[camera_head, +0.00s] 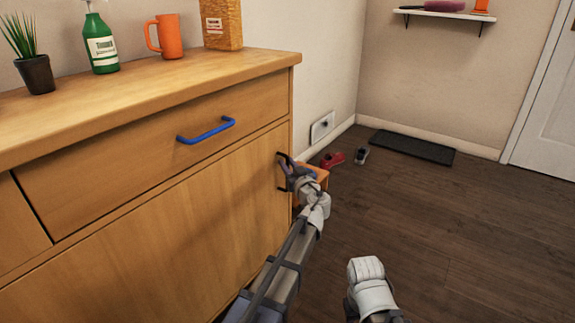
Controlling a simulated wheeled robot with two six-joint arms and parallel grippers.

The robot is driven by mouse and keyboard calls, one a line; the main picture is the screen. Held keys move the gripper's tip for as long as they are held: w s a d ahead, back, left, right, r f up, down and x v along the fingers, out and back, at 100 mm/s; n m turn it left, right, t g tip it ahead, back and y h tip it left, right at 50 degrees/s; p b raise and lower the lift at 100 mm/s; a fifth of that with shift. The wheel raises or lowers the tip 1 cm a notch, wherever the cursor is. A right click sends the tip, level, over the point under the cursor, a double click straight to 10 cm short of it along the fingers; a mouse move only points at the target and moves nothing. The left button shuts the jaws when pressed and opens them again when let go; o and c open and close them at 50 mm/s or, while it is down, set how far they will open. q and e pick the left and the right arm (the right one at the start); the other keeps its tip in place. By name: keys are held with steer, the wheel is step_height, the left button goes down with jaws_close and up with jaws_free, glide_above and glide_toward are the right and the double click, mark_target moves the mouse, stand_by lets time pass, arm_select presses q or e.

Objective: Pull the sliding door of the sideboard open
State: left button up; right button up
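The wooden sideboard (150,185) fills the left side of the view. Its lower front is a plain wood panel (170,240), below a drawer (110,170) with a blue bar handle (206,131). My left gripper (287,171) is at the right edge of the panel, with dark parts against the wood there. I cannot tell whether these are its fingers or a dark handle, nor whether it is open or shut. No gap shows beside the panel. Part of my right arm shows at the bottom; its gripper is out of view.
A small orange-topped wooden piece (318,172) stands just behind my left gripper. On the sideboard are a plant (35,72), a green bottle (100,50), an orange mug (168,38) and a box (222,25). The right floor is clear.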

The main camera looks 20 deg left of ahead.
arm_select(q)
steer(key=shift+c, duration=0.3)
jaws_close()
stand_by(1.2)
